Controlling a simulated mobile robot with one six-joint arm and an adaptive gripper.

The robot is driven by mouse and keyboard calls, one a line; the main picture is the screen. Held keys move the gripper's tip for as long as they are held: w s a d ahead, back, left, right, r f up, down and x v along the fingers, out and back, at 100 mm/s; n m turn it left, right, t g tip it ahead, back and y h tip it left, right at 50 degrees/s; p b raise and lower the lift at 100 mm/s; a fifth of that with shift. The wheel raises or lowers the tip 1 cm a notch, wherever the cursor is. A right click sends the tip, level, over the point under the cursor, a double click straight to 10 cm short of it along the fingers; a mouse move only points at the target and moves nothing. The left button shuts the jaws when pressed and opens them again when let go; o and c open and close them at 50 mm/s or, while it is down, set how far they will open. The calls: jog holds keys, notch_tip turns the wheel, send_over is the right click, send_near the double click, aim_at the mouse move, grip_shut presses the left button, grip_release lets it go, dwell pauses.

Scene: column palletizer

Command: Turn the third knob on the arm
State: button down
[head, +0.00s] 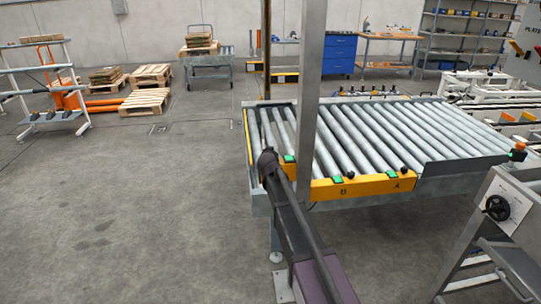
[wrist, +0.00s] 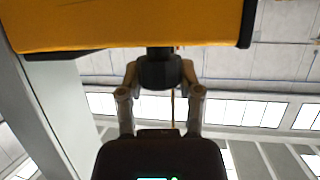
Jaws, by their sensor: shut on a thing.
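The yellow arm (head: 345,188) runs along the front edge of the roller conveyor; labels B and A show on it. Two black knobs show on it in the head view, one by B (head: 350,176) and one by A (head: 405,170). My gripper (head: 268,160) is at the left end of the arm, where it hides what it holds. In the wrist view my gripper (wrist: 160,78) is shut on a black knob (wrist: 160,70), one finger on each side. The yellow arm (wrist: 130,22) fills the top of that view. I cannot tell which way the knob is turned.
Green buttons (head: 337,180) sit along the arm. A grey post (head: 307,95) rises close to the right of my gripper. A steel stand with a black handwheel (head: 497,207) is at the right.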

jog(key=shift+n+g+y, duration=0.3)
jog(key=shift+n+y, duration=1.5)
jog(key=shift+y, duration=0.4)
jog(key=shift+s+n+g+y, duration=0.1)
jog(key=shift+n+g+y, duration=0.6)
jog(key=shift+n+y, duration=1.1)
jog(key=shift+c, duration=1.3)
grip_release()
jog(key=shift+f, duration=0.1)
jog(key=shift+m+t+h, duration=0.9)
jog(key=shift+m+h, duration=1.1)
jog(key=shift+h, duration=0.1)
jog(key=shift+m+h, duration=2.2)
jog(key=shift+h, duration=0.4)
